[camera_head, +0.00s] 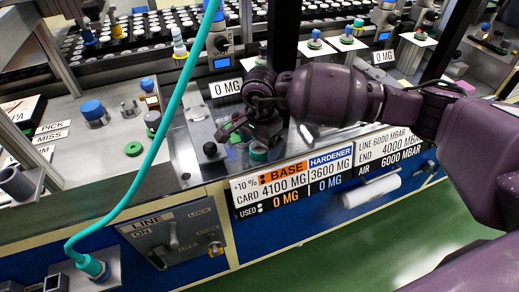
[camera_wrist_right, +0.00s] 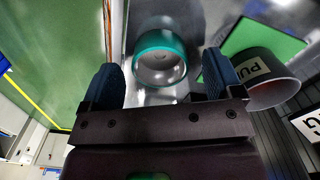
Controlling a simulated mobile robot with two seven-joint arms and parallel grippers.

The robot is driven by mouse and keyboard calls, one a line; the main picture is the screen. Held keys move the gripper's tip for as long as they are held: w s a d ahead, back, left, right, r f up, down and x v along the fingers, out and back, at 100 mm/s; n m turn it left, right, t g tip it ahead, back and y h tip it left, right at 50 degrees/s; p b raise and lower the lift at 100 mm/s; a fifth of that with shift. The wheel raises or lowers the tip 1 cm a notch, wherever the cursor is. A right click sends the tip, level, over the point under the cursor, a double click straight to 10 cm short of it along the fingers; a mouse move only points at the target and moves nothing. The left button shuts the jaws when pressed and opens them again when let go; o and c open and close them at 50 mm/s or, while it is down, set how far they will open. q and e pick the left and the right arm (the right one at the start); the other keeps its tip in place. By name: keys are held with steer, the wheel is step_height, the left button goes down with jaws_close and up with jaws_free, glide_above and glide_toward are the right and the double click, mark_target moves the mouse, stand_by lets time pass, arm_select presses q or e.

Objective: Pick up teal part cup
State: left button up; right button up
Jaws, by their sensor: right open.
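The teal part cup (camera_head: 259,152) stands on the metal work surface near the front edge, partly hidden under my right gripper (camera_head: 250,128). In the right wrist view, the teal-rimmed cup (camera_wrist_right: 160,66) shows its open mouth and pale inside. My right gripper (camera_wrist_right: 163,78) is open there, with one blue finger on each side of the cup. Gaps show between the fingers and the cup, and nothing is held. My left gripper is in neither view.
A grey labelled cup (camera_wrist_right: 272,80) stands close by the right finger in the wrist view, by a green pad (camera_wrist_right: 265,38). A black knob (camera_head: 210,149) is left of the gripper. A teal hose (camera_head: 165,130) crosses the head view. Blue-capped pots (camera_head: 93,110) stand further left.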

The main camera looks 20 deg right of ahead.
steer(key=shift+f, duration=0.7)
steer(key=shift+c, duration=1.1)
steer(key=shift+r, duration=0.1)
steer(key=c, duration=0.9)
steer(key=shift+r, duration=0.1)
